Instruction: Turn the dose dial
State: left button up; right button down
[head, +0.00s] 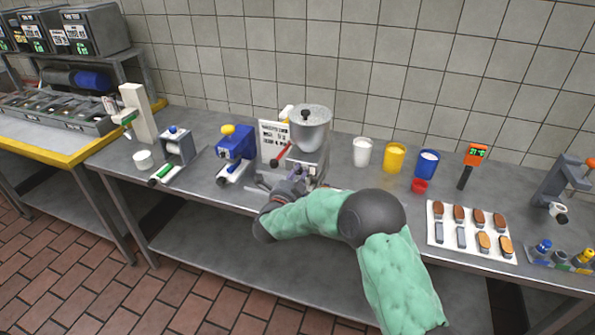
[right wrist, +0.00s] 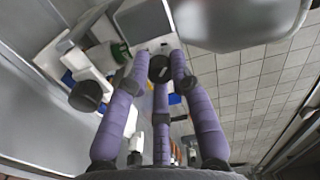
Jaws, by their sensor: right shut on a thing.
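The dispenser with a grey hopper (head: 309,130) stands at the back of the steel counter, with a red lever (head: 283,152) on its front. My right gripper (head: 296,181) is at the lower front of this dispenser, with its fingers closed in on a small part there. In the right wrist view the purple fingers (right wrist: 160,62) converge near a dark round part, which looks like the dose dial. The fingers hide most of the dial, and I cannot read its setting. The hopper also shows overhead in the right wrist view (right wrist: 235,25). My left gripper is not in view.
White (head: 362,152), yellow (head: 394,157) and blue (head: 427,162) cups stand to the right.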

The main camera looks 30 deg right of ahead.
jog(key=n+p, duration=0.2)
jog(key=n, duration=0.1)
jog(key=shift+r+n, duration=0.1)
jog(key=shift+n, duration=0.3)
jog(key=n+p, duration=0.3)
jog(key=n, duration=0.1)
jog(key=shift+n, duration=0.3)
jog(key=n+p, duration=0.2)
jog(key=n, duration=0.1)
jog(key=shift+n+p, duration=0.85)
jog(key=shift+n, duration=0.85)
jog(key=shift+f, duration=0.2)
jog(key=c, duration=1.1)
grip_release()
